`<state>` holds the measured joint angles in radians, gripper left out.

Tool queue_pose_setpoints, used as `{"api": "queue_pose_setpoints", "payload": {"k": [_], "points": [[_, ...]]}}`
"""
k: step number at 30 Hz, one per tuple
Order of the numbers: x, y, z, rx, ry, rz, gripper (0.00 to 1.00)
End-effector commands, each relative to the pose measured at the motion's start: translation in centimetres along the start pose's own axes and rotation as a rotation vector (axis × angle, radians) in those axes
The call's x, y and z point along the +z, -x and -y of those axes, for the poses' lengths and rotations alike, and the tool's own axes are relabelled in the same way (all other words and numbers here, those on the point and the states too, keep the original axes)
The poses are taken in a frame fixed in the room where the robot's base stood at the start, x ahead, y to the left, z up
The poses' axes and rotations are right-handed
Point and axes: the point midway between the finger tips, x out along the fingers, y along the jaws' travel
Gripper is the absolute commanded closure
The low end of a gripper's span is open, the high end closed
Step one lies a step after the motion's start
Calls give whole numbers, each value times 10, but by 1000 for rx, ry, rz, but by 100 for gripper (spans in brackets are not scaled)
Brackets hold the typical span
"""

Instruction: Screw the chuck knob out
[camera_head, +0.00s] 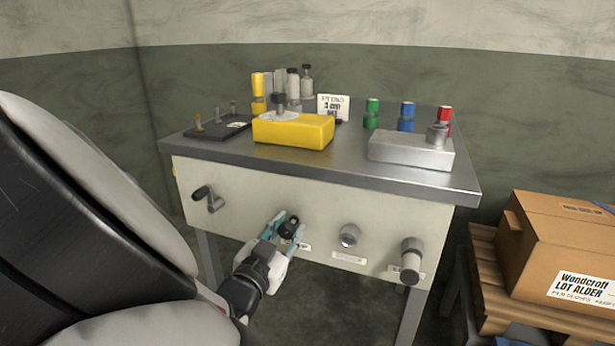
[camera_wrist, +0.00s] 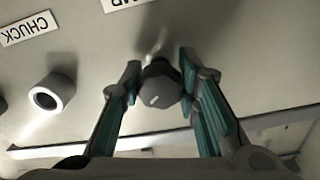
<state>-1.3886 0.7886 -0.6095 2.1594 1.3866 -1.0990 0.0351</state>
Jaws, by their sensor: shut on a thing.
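My gripper (camera_head: 288,228) is at the front panel of the bench, its fingers on either side of a dark round knob (camera_head: 291,224). In the wrist view the dark knob (camera_wrist: 160,84), with a pale mark on its face, sits between the fingertips (camera_wrist: 158,78). The label above it is cut off. A grey hollow cylinder (camera_head: 349,236) stands on the panel to the right of my gripper. In the wrist view this cylinder (camera_wrist: 52,92) lies to the left, near the upside-down label CHUCK (camera_wrist: 25,28), clear of my fingers.
A crank handle (camera_head: 208,198) juts from the panel at left, and a larger grey-and-black knob (camera_head: 411,261) at right. The metal benchtop (camera_head: 350,172) carries a yellow block (camera_head: 293,131), a silver block (camera_head: 410,151) and coloured cylinders. A cardboard box (camera_head: 563,245) stands on a pallet at right.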

Motion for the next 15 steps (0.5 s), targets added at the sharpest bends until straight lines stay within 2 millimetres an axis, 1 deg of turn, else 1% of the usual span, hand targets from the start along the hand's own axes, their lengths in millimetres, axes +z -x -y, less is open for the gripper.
{"api": "queue_pose_setpoints", "payload": {"k": [2,15], "points": [[-4,0,0,3,66,3,98],[-4,1,-2,2,470,4,98]]}}
